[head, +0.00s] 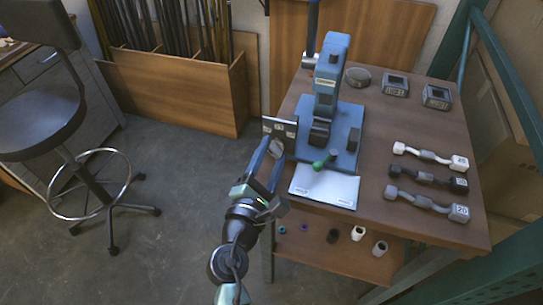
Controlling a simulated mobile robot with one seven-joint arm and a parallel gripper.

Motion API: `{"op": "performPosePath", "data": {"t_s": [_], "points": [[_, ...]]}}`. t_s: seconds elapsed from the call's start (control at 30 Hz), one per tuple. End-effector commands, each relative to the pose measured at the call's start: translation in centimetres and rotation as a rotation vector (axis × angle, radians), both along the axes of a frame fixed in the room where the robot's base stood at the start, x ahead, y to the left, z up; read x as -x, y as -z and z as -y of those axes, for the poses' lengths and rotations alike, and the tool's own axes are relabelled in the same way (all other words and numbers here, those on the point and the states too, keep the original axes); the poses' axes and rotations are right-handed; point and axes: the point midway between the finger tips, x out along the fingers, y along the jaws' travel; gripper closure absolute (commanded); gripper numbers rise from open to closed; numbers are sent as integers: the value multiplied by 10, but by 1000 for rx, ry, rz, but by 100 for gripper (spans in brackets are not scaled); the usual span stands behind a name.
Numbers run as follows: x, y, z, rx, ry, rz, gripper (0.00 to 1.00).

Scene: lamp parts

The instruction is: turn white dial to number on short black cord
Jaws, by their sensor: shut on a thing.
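A pale, round dial (276,147) sits on a dark upright panel (289,130) at the table's left edge; it is the likely white dial. My gripper (273,151) is at the panel and shut on the dial. The fingers partly hide the dial, and its setting cannot be read. A short black cord (424,176) lies on the right of the table, between a white cord (420,154) and a grey cord (417,199). Each has a number tag at its right end. The black cord's tag (459,184) is too small to read surely; the grey cord's tag seems to read 20.
A blue press (325,90) stands on the wooden table (385,235) beside the panel. A white sheet (335,190) lies in front, under a green knob (319,165). Several small parts stand on the lower shelf. A stool (40,110) is at left; floor between is clear.

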Motion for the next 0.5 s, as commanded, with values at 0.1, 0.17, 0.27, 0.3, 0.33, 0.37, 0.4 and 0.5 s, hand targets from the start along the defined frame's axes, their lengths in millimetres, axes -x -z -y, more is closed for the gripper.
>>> {"op": "performPosePath", "data": {"t_s": [0.1,0.17,0.27,0.3,0.33,0.37,0.4,0.5], "points": [[0,3,1,-95,2,32,100],[0,3,1,-147,2,48,100],[0,3,1,-239,2,78,100],[0,3,1,-274,2,90,100],[0,4,1,-302,1,98,100],[0,4,1,-329,1,107,100],[0,3,1,-364,2,120,100],[0,3,1,-455,1,149,100]]}}
